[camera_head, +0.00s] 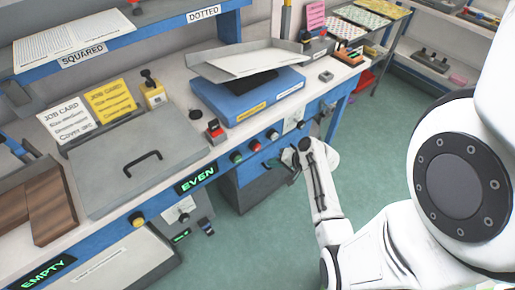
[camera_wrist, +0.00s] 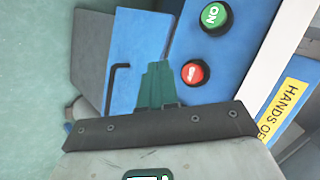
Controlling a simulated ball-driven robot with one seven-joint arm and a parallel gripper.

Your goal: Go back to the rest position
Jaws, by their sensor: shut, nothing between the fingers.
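My gripper (camera_head: 274,163) is in front of the blue bench front in the head view, low and right of the row of buttons. In the wrist view the green fingers of my gripper (camera_wrist: 155,82) are together, with nothing between them. A green ON button (camera_wrist: 215,15) and a red button (camera_wrist: 195,73) are on the blue panel to their right. The fingers appear apart from both buttons. My white arm reaches in from the right of the head view.
The workbench carries a blue machine (camera_head: 247,98) with a grey tray (camera_head: 248,63), and a grey lid with a black handle (camera_head: 141,163). A grey cabinet (camera_head: 255,190) stands under the bench near my gripper. The green floor (camera_head: 250,250) is open in front of the bench.

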